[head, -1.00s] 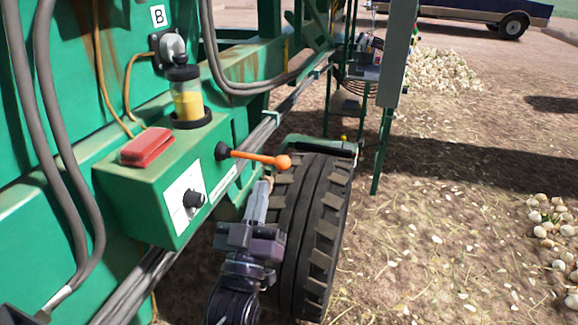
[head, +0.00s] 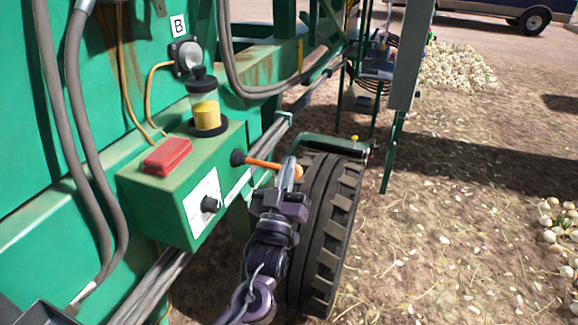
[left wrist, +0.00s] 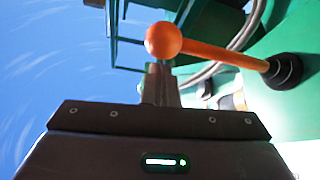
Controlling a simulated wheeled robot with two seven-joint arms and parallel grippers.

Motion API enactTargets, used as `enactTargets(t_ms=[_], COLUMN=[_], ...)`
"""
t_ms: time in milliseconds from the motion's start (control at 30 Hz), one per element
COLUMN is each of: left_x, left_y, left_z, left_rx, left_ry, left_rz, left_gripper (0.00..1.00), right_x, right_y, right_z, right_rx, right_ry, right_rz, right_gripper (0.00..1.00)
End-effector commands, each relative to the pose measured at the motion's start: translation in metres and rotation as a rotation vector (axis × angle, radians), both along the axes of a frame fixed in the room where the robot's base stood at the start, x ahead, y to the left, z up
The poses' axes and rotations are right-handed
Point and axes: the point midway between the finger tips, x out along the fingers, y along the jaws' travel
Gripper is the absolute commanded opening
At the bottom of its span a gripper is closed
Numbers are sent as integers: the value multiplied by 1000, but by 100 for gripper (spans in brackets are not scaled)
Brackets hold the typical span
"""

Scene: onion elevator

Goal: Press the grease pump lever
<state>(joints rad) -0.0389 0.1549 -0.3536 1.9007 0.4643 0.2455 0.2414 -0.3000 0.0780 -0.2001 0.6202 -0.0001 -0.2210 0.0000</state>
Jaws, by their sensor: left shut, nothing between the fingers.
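The grease pump lever (head: 264,164) is an orange rod with a ball end and a black boot, sticking out sideways from the green box (head: 158,205). A clear grease reservoir (head: 206,107) with yellow grease stands on that box. My left gripper (head: 287,172) is shut and empty, its fingers pointing up at the lever's ball end and overlapping it in the head view. In the left wrist view the orange ball (left wrist: 163,40) sits just beyond the fingertips (left wrist: 160,70); whether they touch I cannot tell. My right gripper is not in view.
A large black tyre (head: 331,225) stands right beside my left gripper. Grey hoses (head: 75,140) hang at the left. A red button block (head: 168,156) and a black knob (head: 210,204) are on the box. Open ground with onions (head: 455,68) lies to the right.

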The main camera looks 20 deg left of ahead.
Motion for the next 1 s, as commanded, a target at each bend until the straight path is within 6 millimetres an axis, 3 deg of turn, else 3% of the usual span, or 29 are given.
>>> enactTargets(t_ms=[1000], left_x=[1], left_y=[4], left_z=[-24], left_rx=[97], left_ry=[-1], left_rz=[0], left_gripper=[0], right_x=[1], right_y=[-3], right_z=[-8], right_rx=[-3], right_ry=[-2], right_rz=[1], right_gripper=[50])
